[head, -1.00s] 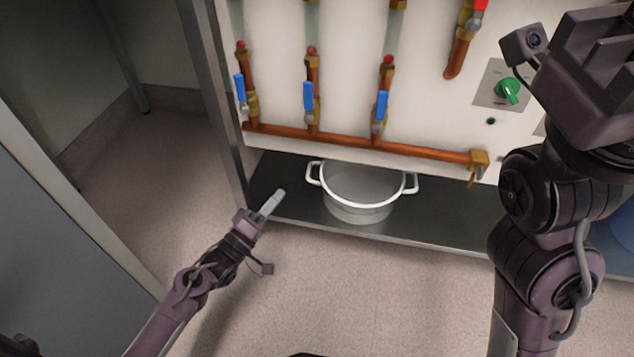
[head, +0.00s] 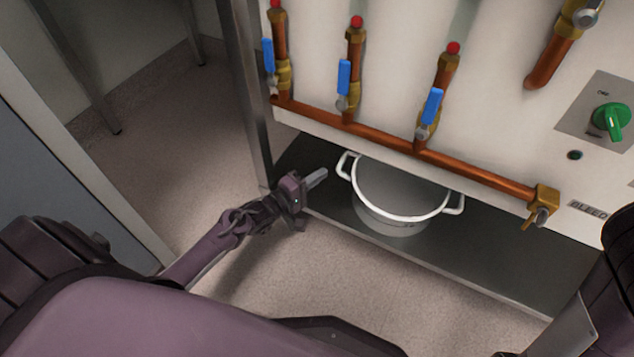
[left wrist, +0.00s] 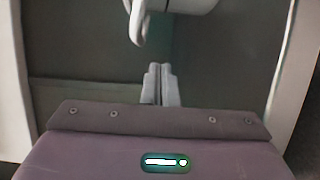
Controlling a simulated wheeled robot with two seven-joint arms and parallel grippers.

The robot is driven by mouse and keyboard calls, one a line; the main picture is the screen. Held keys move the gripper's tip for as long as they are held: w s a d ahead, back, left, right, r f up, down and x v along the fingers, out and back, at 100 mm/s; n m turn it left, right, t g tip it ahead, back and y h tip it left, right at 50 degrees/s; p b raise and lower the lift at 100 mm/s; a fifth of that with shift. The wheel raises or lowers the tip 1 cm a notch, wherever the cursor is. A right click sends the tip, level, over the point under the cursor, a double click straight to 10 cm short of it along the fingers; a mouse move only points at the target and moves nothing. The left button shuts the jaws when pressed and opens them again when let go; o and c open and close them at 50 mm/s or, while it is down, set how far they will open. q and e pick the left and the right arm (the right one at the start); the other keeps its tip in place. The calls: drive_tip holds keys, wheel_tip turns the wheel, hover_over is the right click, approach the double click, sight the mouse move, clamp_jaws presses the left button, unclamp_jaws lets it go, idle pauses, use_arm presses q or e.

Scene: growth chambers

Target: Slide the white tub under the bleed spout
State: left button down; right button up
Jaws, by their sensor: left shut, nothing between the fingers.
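The white tub (head: 398,200), a round pot with two loop handles, stands upright on the dark shelf (head: 480,255) below the pipes. The bleed spout (head: 541,207) is a brass valve at the right end of the copper pipe, to the right of the tub. My left gripper (head: 318,179) is shut and empty, just left of the tub's left handle. In the left wrist view the shut fingers (left wrist: 160,84) point toward the tub's handle (left wrist: 138,22), with a small gap seen between them. My right gripper is out of view.
A copper pipe (head: 395,146) with several blue-handled valves runs above the tub. A metal post (head: 247,95) stands at the shelf's left end. The shelf to the right of the tub is clear. A green knob (head: 611,119) is on the panel.

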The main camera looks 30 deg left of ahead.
use_arm(q)
drive_tip(key=b+x, duration=0.1)
drive_tip(key=x, duration=0.1)
drive_tip(key=b+x, duration=0.1)
drive_tip(key=x, duration=0.1)
drive_tip(key=b+x, duration=0.1)
drive_tip(key=x, duration=0.1)
drive_tip(key=shift+d+f, duration=0.1)
drive_tip(key=shift+f, duration=0.2)
drive_tip(key=shift+s+d+r+b, duration=0.15)
drive_tip(key=shift+d+b, duration=0.3)
drive_tip(key=shift+d, duration=0.5)
drive_tip(key=shift+s+d+r+b, duration=0.15)
drive_tip(key=shift+d+b, duration=0.3)
drive_tip(key=shift+d, duration=0.5)
drive_tip(key=shift+d, duration=0.1)
